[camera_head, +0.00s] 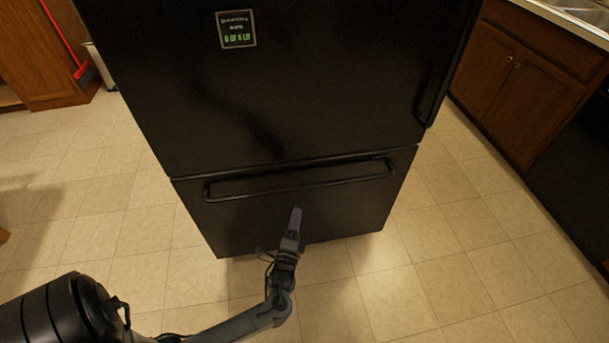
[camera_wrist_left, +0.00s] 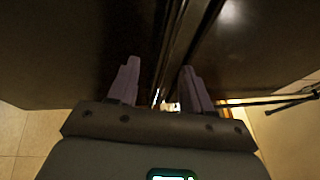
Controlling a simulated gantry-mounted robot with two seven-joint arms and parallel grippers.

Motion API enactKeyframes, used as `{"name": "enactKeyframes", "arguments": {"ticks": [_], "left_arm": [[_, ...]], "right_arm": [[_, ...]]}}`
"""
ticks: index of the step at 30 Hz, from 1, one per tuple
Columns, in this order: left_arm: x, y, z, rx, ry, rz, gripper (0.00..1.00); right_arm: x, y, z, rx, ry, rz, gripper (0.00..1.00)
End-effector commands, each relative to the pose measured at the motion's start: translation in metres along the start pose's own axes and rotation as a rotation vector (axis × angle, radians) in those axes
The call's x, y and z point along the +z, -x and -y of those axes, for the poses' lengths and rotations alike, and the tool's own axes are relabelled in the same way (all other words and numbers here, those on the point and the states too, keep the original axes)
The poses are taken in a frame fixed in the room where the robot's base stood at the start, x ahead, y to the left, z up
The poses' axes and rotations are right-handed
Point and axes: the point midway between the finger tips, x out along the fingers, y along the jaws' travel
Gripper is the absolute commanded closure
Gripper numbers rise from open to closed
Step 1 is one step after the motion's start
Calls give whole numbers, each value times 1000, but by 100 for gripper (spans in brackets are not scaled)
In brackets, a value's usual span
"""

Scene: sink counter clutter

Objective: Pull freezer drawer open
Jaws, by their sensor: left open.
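The black freezer drawer (camera_head: 345,215) is the bottom front of the black fridge, and it looks shut. Its long bar handle (camera_head: 300,188) runs across the upper part of the drawer. My left gripper (camera_head: 296,212) is in front of the drawer, just below the middle of the handle in the head view. In the left wrist view my left gripper (camera_wrist_left: 160,84) has its two fingers apart. A dark strip, which looks like the handle, runs between them; I cannot tell whether they touch it. My right gripper is not in view.
The upper fridge door (camera_head: 290,100) with a small sign (camera_head: 236,29) is above the drawer. The tiled floor (camera_head: 400,285) in front is clear. Brown cabinets (camera_head: 525,80) stand at the right, and a red-handled tool (camera_head: 62,35) is at the far left.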

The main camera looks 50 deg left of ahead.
Motion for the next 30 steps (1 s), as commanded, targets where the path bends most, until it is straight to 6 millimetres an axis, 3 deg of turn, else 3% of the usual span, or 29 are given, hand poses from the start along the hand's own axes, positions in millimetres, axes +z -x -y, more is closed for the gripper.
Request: {"name": "enactKeyframes", "arguments": {"ticks": [2,8,21,30], "left_arm": [[-2,-6,10,-7,6,2,51],[-2,-25,11,-12,9,3,51],[-2,-92,11,-10,10,2,51],[-3,-113,12,-9,11,1,51]], "right_arm": [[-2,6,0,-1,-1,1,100],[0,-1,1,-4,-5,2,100],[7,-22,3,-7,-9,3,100],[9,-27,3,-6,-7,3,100]]}}
